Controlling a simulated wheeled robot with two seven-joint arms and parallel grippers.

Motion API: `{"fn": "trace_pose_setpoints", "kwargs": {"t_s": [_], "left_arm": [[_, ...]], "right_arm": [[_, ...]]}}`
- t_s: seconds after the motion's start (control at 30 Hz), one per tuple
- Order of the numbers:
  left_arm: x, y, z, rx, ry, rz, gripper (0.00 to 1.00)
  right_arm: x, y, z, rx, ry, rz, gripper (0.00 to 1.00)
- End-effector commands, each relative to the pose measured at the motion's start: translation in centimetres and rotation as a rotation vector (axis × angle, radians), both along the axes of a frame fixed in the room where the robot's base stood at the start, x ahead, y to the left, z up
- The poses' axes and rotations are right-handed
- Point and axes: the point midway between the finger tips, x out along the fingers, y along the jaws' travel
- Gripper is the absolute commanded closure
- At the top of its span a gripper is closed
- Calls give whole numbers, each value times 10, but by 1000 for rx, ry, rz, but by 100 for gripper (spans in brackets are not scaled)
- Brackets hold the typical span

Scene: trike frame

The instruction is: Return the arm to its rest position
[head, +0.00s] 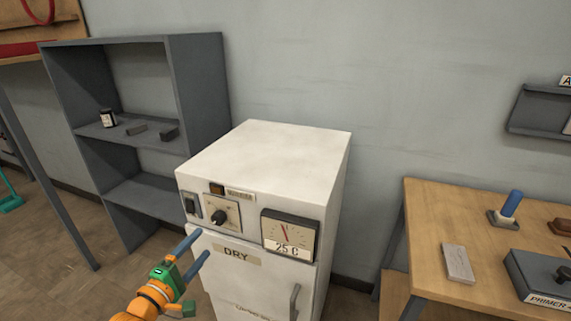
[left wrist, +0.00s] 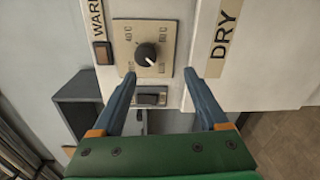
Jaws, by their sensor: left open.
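My left gripper (head: 192,251) is open and empty in front of the upper front of a white drying cabinet (head: 270,155) marked DRY. Its two blue fingers (left wrist: 165,90) also show in the left wrist view, with the cabinet's dark rocker switch and dial plate seen between them. The round black dial knob (head: 219,217) appears in the left wrist view (left wrist: 147,54) just beyond the fingertips, apart from them. The rocker switch (head: 190,205) sits left of the dial in the head view. A gauge (head: 290,236) reads about 25 C. My right gripper is not in view.
A wooden table (head: 440,205) at right bears a blue-handled tool (head: 509,207), a grey block (head: 458,264) and a PRIMER box (head: 545,278).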

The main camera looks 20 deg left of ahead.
Motion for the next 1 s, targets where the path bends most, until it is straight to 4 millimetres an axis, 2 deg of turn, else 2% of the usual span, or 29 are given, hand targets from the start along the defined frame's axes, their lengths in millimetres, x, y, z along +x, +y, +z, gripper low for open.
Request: {"fn": "trace_pose_setpoints", "kwargs": {"t_s": [0.07,0.1,0.17,0.2,0.27,0.3,0.37,0.4,0.5,0.6,0.63,0.73,1.0], "left_arm": [[-15,8,-48,188,120,28,24],[-29,10,-83,330,213,25,24],[-60,7,-141,549,373,-23,24],[-84,1,-176,686,478,-82,24],[-125,-13,-225,873,624,-210,24],[-155,-26,-253,983,710,-318,24],[-203,-49,-289,1132,815,-508,24],[-234,-66,-307,1213,865,-645,24],[-303,-106,-335,1360,920,-977,24],[-350,-134,-345,1440,913,-1223,24],[-358,-139,-347,1453,905,-1273,24],[-374,-148,-349,1478,889,-1364,24],[-375,-148,-350,1484,886,-1371,24]], "right_arm": [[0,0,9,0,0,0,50],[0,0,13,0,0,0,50],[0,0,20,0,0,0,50],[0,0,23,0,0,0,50],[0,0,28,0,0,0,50],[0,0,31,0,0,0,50],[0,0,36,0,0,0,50],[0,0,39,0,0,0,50],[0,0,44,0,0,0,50],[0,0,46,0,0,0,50],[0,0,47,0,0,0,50],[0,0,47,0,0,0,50],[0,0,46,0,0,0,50]]}}
